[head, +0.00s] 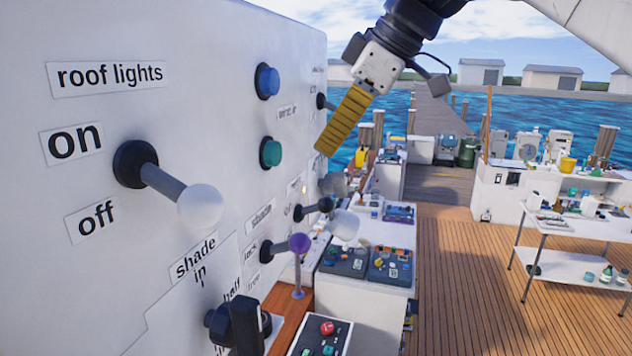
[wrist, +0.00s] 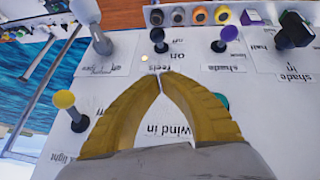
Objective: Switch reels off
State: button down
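The reels switch (wrist: 158,38) is a small dark lever on the white panel. In the wrist view, which shows the panel upside down, it stands beyond my fingertips, beside the labels "reels" (wrist: 172,69), "on" and "off". I cannot tell surely which way it is tilted. In the head view a dark lever (head: 322,206) left of the white ball knob appears to be the same switch. A small pale yellow light (wrist: 144,57) shows near the label. My gripper (wrist: 160,79) has its yellow fingertips together, with nothing between them. In the head view my gripper (head: 325,150) hangs above the switch, apart from it.
A purple-knobbed shade lever (wrist: 229,34) and a grey lever (wrist: 101,42) flank the reels switch. A yellow-knobbed light lever (wrist: 65,99) is near my fingers. The large roof lights lever (head: 190,200) juts out from the panel. Open deck (head: 470,280) lies right.

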aim_at(328, 197)
jog(key=f, duration=0.2)
jog(key=w+f, duration=0.1)
jog(key=a+f, duration=0.1)
jog(key=f, duration=0.1)
jog(key=shift+w+a+f, duration=0.1)
jog(key=shift+w+f, duration=0.25)
jog(key=shift+d+f+p, duration=0.25)
jog(key=shift+f+p, duration=0.1)
jog(key=shift+f, duration=0.45)
jog(key=shift+s+d+f+t+y+b, duration=0.1)
jog(key=shift+d+f+t+y+b, duration=0.3)
jog(key=shift+y+b, duration=0.4)
